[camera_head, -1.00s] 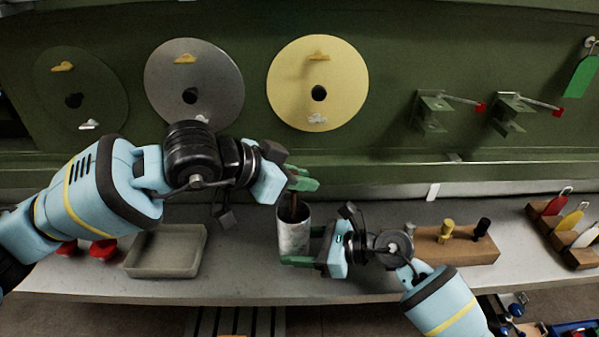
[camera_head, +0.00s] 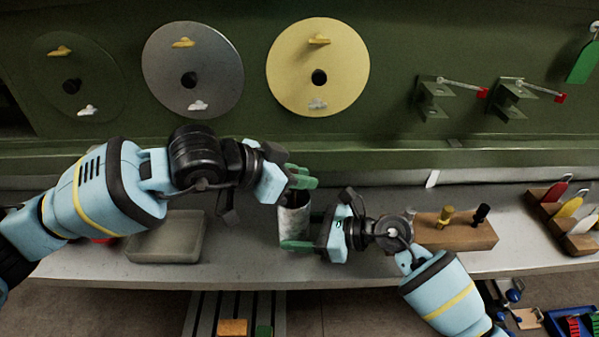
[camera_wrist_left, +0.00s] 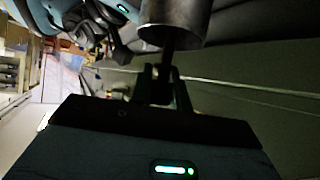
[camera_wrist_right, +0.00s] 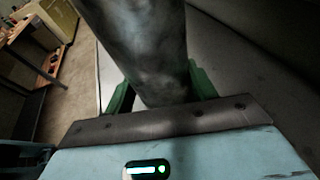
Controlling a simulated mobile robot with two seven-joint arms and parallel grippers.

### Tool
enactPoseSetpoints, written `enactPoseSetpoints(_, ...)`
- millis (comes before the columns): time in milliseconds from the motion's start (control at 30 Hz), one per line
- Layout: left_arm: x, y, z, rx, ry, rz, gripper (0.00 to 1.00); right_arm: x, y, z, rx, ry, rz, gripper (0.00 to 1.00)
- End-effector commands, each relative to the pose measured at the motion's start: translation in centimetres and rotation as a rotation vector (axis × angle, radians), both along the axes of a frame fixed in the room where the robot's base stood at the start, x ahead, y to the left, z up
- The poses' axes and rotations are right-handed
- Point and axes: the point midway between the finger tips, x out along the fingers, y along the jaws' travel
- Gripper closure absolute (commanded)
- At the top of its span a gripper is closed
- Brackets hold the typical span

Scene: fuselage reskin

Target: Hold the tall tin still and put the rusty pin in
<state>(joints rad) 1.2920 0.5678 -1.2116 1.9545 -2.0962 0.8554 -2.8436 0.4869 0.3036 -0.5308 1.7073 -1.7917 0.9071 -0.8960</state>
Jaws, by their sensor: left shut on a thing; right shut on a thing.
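The tall tin (camera_head: 294,222), a grey mottled metal cylinder, stands upright near the bench's front edge. My right gripper (camera_head: 298,243) is shut around its lower part; the right wrist view shows the tin (camera_wrist_right: 140,50) between the green fingers. The pin's far end is hidden inside the tin.
A shallow grey tray (camera_head: 165,240) lies left of the tin. A wooden block (camera_head: 455,236) with yellow and black pegs stands to the right, behind my right arm. A rack with coloured tags (camera_head: 565,215) is farther right. The green panel with discs (camera_head: 318,50) rises behind.

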Motion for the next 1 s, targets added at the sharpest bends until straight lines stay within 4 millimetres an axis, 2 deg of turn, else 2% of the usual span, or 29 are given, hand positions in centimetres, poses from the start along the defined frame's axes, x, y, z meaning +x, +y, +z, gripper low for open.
enactPoseSetpoints(100,0.01,0.01,0.04,-0.001,0.0,0.0,1.0,0.0,0.01,0.02,0.0,0.0,0.0,0.57)
enactPoseSetpoints(133,0.01,0.01,0.03,0.0,0.0,0.0,0.8,0.0,0.01,0.02,0.0,0.0,0.0,0.57)
enactPoseSetpoints(300,0.01,0.01,0.04,0.0,0.0,0.0,0.57,-0.01,0.01,0.02,0.0,0.0,0.0,0.57)
enactPoseSetpoints(1000,-0.01,0.0,0.04,0.0,0.0,0.0,0.57,0.0,0.01,0.02,0.0,0.0,0.0,0.57)
